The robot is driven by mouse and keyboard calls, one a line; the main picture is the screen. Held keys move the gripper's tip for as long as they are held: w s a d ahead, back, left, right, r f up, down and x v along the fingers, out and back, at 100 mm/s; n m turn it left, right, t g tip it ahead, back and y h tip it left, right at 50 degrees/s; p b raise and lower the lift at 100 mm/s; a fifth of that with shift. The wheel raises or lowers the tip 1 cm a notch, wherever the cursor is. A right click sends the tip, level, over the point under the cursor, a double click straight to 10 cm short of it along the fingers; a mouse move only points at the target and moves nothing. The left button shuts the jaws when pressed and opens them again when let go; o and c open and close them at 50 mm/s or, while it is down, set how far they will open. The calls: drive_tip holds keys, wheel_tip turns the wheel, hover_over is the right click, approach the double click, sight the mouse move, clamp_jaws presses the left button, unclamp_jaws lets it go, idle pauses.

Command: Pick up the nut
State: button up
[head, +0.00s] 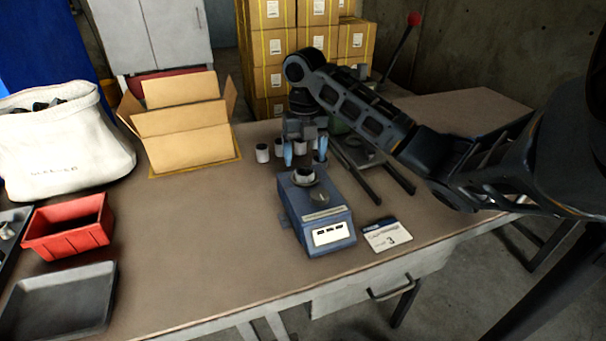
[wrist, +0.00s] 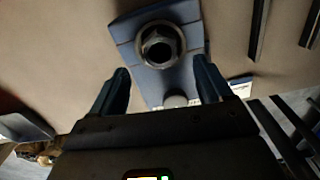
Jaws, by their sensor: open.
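The nut (head: 304,175) is a grey metal ring on top of the blue device (head: 312,222), towards its back end. In the wrist view the nut (wrist: 160,44) shows its round flange and central hole, on the blue device (wrist: 126,30). My gripper (head: 305,152) is open, with its blue fingers apart and pointing down, above and slightly behind the nut in the head view. In the wrist view my gripper (wrist: 161,77) has one finger at each side, with the nut centred between them but farther up the picture. Nothing is held.
A cardboard box (head: 184,133), red bin (head: 68,228) and dark tray (head: 58,302) are left. The table between is clear.

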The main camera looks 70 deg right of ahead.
drive_tip(key=f, duration=0.4)
drive_tip(key=shift+w+d+f+p, duration=0.1)
drive_tip(key=shift+d+f+p, duration=0.2)
drive_tip(key=shift+f+p, duration=0.1)
drive_tip(key=shift+c, duration=0.3)
drive_tip(key=c, duration=1.3)
drive_tip(key=shift+r, duration=0.1)
drive_tip(key=shift+c, duration=0.2)
drive_tip(key=shift+r, duration=0.1)
drive_tip(key=shift+r, duration=0.65)
wheel_tip(320, 180, up, 3)
drive_tip(key=shift+f+b, duration=0.15)
drive_tip(key=shift+b, duration=0.25)
drive_tip(key=s+d+r, duration=0.6)
drive_tip(key=s, duration=0.4)
drive_tip(key=shift+r+b, duration=0.35)
